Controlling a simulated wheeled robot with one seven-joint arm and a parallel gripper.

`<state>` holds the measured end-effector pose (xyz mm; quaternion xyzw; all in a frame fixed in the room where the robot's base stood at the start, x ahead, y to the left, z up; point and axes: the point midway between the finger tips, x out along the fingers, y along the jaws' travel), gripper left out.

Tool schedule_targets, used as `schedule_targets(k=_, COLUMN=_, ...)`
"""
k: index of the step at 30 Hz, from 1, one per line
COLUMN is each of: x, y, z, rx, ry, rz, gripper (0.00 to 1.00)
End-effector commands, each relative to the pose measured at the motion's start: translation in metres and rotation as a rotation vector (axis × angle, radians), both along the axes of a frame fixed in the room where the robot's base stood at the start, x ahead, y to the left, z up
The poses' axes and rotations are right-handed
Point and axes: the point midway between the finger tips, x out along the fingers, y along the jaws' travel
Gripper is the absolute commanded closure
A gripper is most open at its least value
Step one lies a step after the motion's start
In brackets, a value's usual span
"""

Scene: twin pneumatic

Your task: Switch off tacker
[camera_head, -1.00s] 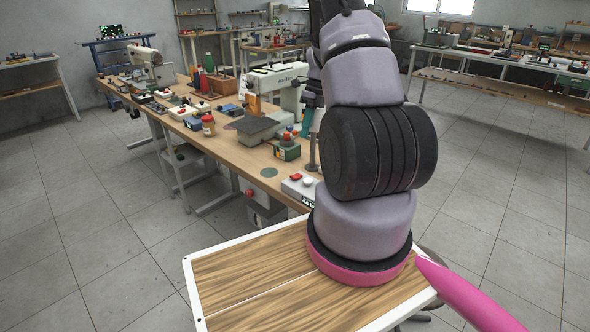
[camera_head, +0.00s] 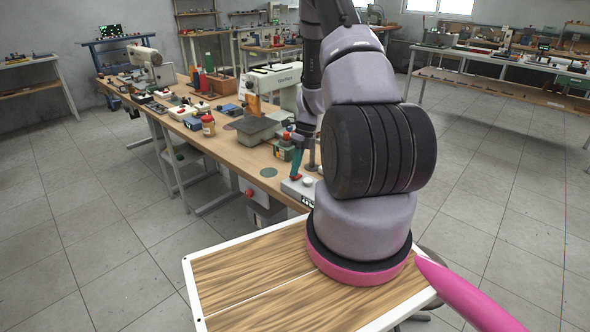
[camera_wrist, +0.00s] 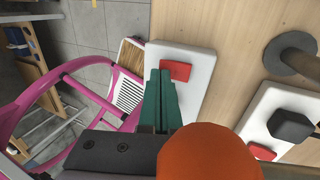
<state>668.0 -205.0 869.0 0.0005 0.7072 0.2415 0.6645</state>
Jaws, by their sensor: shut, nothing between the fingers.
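My gripper is shut, with narrow green fingers (camera_wrist: 160,80) side by side and nothing between them. In the wrist view, the fingertips are beside the left edge of a red button (camera_wrist: 178,71) on a white control box (camera_wrist: 194,58). I cannot tell whether they touch it. In the head view, my gripper (camera_head: 295,172) points down at the white control box (camera_head: 298,190) on the near end of the workbench; the fingers hide part of its top. I cannot tell which machine is the tacker.
A second white box (camera_wrist: 258,120) with a dark knob (camera_wrist: 291,126) and red button (camera_wrist: 262,152) is at right. A round dark base with a post (camera_wrist: 295,55) stands nearby. An unclear orange dome (camera_wrist: 205,155) fills the lower middle. A sewing-type machine (camera_head: 272,80) stands behind.

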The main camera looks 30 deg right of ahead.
Motion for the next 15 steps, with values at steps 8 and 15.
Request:
schedule_targets(k=8, x=-0.0003, y=0.0012, z=-0.0031, rx=0.0, ry=0.0, rz=0.001, gripper=1.0)
schedule_targets(k=15, x=-0.001, y=0.0051, z=-0.0053, rx=-0.027, ry=-0.009, rz=0.004, gripper=1.0)
